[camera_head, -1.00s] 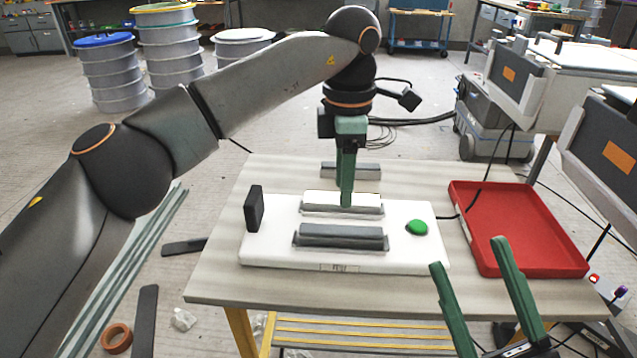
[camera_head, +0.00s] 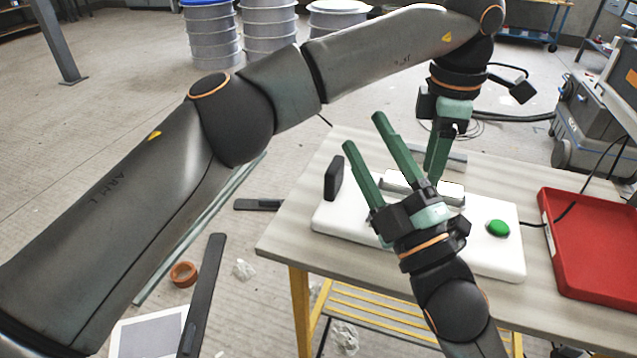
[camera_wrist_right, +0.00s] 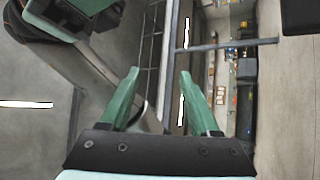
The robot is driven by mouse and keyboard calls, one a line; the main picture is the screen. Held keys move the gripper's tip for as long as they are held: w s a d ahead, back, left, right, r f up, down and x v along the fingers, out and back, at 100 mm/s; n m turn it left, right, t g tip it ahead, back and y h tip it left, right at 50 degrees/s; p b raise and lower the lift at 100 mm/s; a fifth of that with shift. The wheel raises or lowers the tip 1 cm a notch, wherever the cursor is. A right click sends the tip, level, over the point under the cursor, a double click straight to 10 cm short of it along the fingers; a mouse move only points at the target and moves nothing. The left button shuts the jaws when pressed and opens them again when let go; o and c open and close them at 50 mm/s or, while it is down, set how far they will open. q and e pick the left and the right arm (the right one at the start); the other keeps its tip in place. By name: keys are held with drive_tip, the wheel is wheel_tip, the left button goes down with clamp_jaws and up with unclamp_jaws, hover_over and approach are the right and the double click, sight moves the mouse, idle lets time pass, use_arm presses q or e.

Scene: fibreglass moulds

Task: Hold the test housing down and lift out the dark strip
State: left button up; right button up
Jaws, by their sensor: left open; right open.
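The white test housing (camera_head: 508,258) lies flat on the bench. Its rear slot holds a pale bar (camera_head: 452,190). The front slot, where the dark strip sat in the earlier head view, is now hidden behind my right gripper. My left gripper (camera_head: 434,180) points down at the rear bar, its fingers close together; whether it touches the bar is unclear. My right gripper (camera_head: 363,131) is open and empty, its fingers pointing up and left in front of the housing. Its two fingers also show apart in the right wrist view (camera_wrist_right: 159,72), with nothing between them.
A red tray (camera_head: 556,262) lies on the bench (camera_head: 285,235) to the right. A grey bar (camera_head: 457,160) lies behind the housing.

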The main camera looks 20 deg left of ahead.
drive_tip(key=a+f+n+g, duration=0.3)
drive_tip(key=a+n+g, duration=0.3)
drive_tip(key=a, duration=0.7)
drive_tip(key=n+t+h, duration=0.4)
drive_tip(key=n+h, duration=0.3)
drive_tip(key=h, duration=0.9)
approach(339, 165)
drive_tip(key=a, duration=0.1)
drive_tip(key=f, duration=0.1)
drive_tip(key=a, duration=0.1)
drive_tip(key=shift+w+a+f, duration=0.3)
drive_tip(key=shift+w+a, duration=0.05)
drive_tip(key=shift+s+d+r+h, duration=0.1)
drive_tip(key=shift+d+h, duration=0.25)
drive_tip(key=shift+h, duration=0.05)
drive_tip(key=shift+d, duration=0.15)
drive_tip(key=shift+w+d, duration=0.1)
drive_tip(key=shift+w, duration=0.2)
drive_tip(key=x, duration=1.1)
drive_tip(key=shift+w+d+f, duration=0.1)
drive_tip(key=shift+w+f, duration=0.1)
drive_tip(key=shift+w, duration=0.15)
